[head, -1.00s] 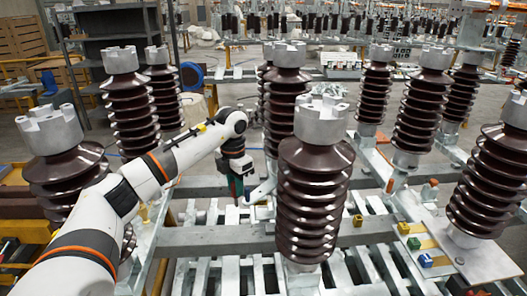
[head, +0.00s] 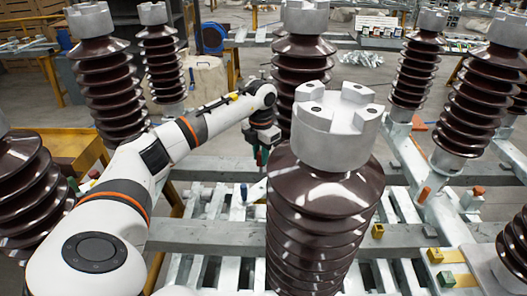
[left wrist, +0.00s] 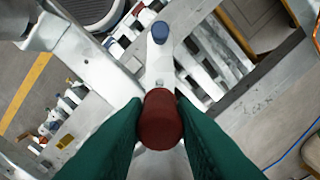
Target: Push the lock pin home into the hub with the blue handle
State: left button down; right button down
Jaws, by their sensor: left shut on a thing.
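My left gripper (head: 262,158) points down behind the big front insulator in the head view. In the left wrist view its green fingers (left wrist: 160,130) are shut on the red-brown round head of the lock pin (left wrist: 160,115). The pin's shank and its hole are hidden beneath the head, so I cannot tell how deep it sits. The blue handle (left wrist: 160,32) stands on the end of a pale metal arm that runs down to the hub (left wrist: 161,82) under the pin. The blue handle also shows in the head view (head: 243,191). My right gripper is not in view.
A large brown ribbed insulator (head: 325,215) with a grey cap stands close in front, right of my left arm. More insulators (head: 105,85) stand around. A grey beam (head: 208,235) and slatted metal frame lie below. Other orange-red pins (head: 424,194) stand to the right.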

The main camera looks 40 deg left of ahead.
pick_arm(q)
jog(key=shift+f, duration=0.4)
jog(key=shift+f+b, duration=0.75)
jog(key=shift+b, duration=0.1)
jog(key=shift+f+b, duration=0.55)
jog(key=shift+f, duration=0.35)
jog(key=shift+r, duration=0.1)
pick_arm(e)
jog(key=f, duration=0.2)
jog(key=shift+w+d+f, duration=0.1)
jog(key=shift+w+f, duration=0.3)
pick_arm(q)
jog(key=shift+r, duration=0.1)
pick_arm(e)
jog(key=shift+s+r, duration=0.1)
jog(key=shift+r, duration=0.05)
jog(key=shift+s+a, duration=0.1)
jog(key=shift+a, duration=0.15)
pick_arm(q)
jog(key=shift+p, duration=0.35)
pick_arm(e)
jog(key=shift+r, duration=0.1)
